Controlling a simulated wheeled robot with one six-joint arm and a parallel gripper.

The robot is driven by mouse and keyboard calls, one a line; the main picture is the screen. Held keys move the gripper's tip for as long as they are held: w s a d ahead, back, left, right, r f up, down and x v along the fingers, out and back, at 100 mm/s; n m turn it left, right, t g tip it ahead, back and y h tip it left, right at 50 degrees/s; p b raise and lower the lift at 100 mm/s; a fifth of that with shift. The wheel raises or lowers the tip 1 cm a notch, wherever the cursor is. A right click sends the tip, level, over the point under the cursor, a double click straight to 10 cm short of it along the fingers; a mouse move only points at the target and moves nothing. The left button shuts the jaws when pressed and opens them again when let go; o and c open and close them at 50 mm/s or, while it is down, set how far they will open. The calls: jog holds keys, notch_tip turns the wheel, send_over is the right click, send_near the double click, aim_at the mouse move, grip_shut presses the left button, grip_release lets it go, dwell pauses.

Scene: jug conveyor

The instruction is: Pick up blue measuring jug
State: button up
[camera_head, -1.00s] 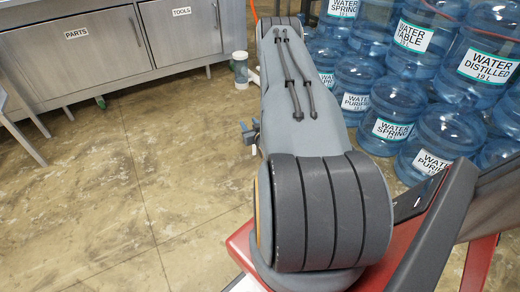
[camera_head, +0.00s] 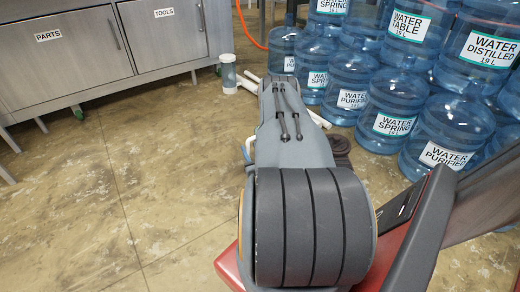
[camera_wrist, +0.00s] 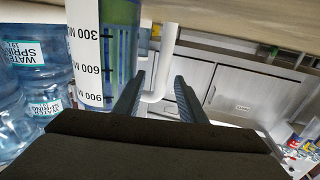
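In the wrist view, a measuring jug (camera_wrist: 104,50) with a white scale marked 300, 600 and 900 fills the upper left. Its wall shows blue and green beside the scale. My gripper (camera_wrist: 156,90) is open, its two dark fingers apart with nothing held between them. The jug is mostly left of the left finger, which overlaps its right edge. I cannot tell whether they touch. In the head view, my arm hides the gripper, and I cannot make out the jug for certain.
Stacked blue water bottles (camera_head: 395,115) stand on the right. Grey cabinets (camera_head: 85,50) labelled PARTS and TOOLS stand at the back left. A white-and-clear cylinder (camera_head: 228,73) stands near white pipes (camera_head: 318,119). The floor at left is clear.

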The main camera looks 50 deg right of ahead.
jog(key=b+x, duration=0.3)
jog(key=x, duration=0.3)
jog(key=shift+w+r+b, duration=0.15)
jog(key=shift+w+b, duration=0.05)
jog(key=shift+b, duration=0.2)
grip_shut()
